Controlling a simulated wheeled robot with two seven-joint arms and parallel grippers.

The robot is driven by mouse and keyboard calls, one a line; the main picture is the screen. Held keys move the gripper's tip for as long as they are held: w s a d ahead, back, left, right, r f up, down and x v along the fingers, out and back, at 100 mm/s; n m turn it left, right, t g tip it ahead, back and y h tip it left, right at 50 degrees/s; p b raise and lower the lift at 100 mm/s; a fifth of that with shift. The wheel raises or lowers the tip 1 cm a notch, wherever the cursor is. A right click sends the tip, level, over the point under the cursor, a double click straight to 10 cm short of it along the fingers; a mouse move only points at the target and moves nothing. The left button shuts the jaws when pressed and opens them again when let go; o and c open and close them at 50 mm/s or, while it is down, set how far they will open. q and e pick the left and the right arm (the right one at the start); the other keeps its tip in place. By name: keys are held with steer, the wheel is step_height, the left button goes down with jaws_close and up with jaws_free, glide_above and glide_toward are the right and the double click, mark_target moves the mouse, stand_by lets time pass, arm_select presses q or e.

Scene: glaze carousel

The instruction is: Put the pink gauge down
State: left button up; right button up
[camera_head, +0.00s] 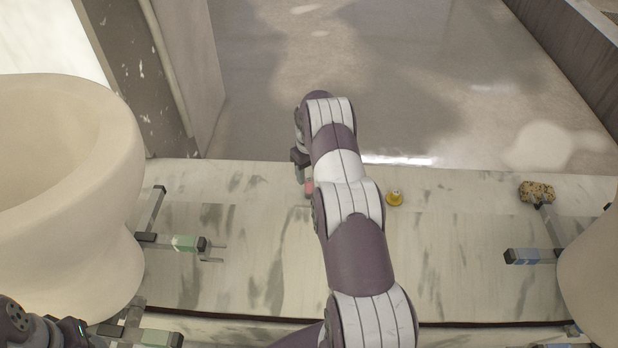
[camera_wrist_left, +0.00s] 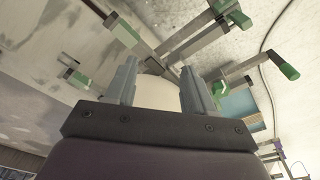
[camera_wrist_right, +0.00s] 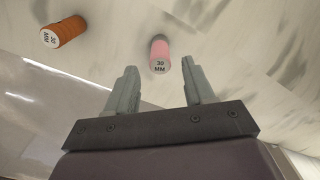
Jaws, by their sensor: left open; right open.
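The pink gauge (camera_wrist_right: 160,50), a small cylinder with "30 MM" on its end, is on the pale streaked marble surface (camera_head: 250,215). It appears to stand upright. It also shows partly in the head view (camera_head: 309,187), beside my right arm, which hides the rest. My right gripper (camera_wrist_right: 159,66) is open, with the gauge seen between and just beyond its fingertips and no finger visibly closed on it. In the head view my right gripper (camera_head: 299,158) is mostly hidden. My left gripper (camera_wrist_left: 160,66) is open and empty among metal arms with green ends (camera_wrist_left: 125,30).
An orange gauge (camera_wrist_right: 65,32) marked 30 MM is near the pink one. A yellow gauge (camera_head: 394,199) sits right of my right arm. A speckled cork-like piece (camera_head: 537,191) is at the right. Large cream rounded bodies (camera_head: 70,190) with metal brackets (camera_head: 165,241) flank the surface.

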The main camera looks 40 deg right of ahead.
step_height(320, 180, up, 9)
steer(key=p, duration=0.1)
steer(key=s+a+r, duration=0.2)
steer(key=a+r, duration=0.2)
steer(key=a, duration=0.3)
steer(key=s+a+r, duration=0.3)
steer(key=a+r, duration=0.2)
steer(key=a, duration=0.3)
steer(key=s+a+r, duration=0.2)
steer(key=s+a, duration=0.3)
steer(key=s, duration=0.4)
steer(key=s+a+r+t, duration=0.1)
steer(key=s+a, duration=0.5)
steer(key=s, duration=0.3)
steer(key=shift+s+r+n, duration=0.2)
steer(key=shift+r+n, duration=0.15)
steer(key=shift+n, duration=0.05)
steer(key=shift+a, duration=0.1)
